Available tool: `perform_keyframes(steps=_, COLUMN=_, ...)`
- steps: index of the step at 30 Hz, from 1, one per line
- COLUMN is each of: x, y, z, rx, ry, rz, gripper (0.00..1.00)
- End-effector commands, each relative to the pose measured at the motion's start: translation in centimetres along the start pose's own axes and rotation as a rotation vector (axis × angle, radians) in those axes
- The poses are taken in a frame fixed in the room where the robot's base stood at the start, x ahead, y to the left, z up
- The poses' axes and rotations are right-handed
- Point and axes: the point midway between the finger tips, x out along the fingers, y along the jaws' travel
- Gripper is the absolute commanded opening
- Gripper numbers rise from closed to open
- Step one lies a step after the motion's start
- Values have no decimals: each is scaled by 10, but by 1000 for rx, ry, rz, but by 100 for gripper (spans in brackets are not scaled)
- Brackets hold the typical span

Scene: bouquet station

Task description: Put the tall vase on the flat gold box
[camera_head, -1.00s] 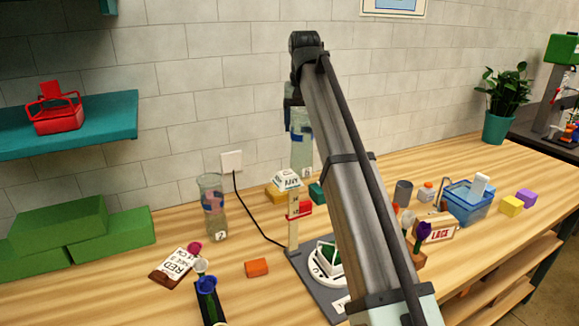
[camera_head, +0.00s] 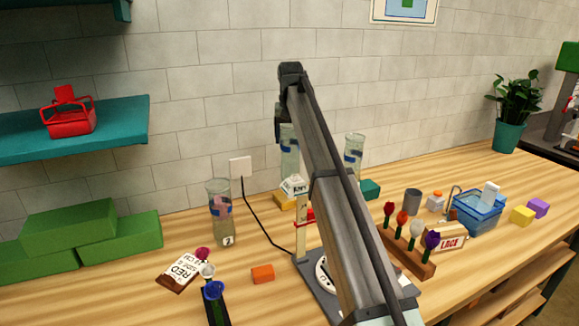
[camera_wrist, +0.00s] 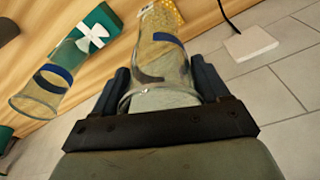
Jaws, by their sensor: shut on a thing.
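My gripper (camera_wrist: 160,82) is shut on a clear glass vase (camera_wrist: 160,52) with a blue band. In the head view the held vase (camera_head: 290,155) hangs roughly upright behind my arm, over the flat gold box (camera_head: 283,203). In the wrist view the patterned gold box (camera_wrist: 170,14) lies just beyond the far end of the vase. I cannot tell whether the vase base touches it.
Another glass vase (camera_head: 354,150) stands right of the held one, near a teal box (camera_head: 370,189) with a white bow (camera_wrist: 93,36). A third vase (camera_head: 221,212) stands to the left. A flower rack (camera_head: 408,255) and blue basket (camera_head: 477,213) are to the right.

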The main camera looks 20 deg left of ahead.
Motion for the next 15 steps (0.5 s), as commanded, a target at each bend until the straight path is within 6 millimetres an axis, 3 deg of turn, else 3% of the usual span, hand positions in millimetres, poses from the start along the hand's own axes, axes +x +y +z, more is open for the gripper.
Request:
perform_keyframes(steps=6, x=32, y=0, z=6, rx=0, ry=0, rz=0, gripper=0)
perform_keyframes(steps=15, x=54, y=0, z=9, rx=1, ry=0, rz=0, gripper=0)
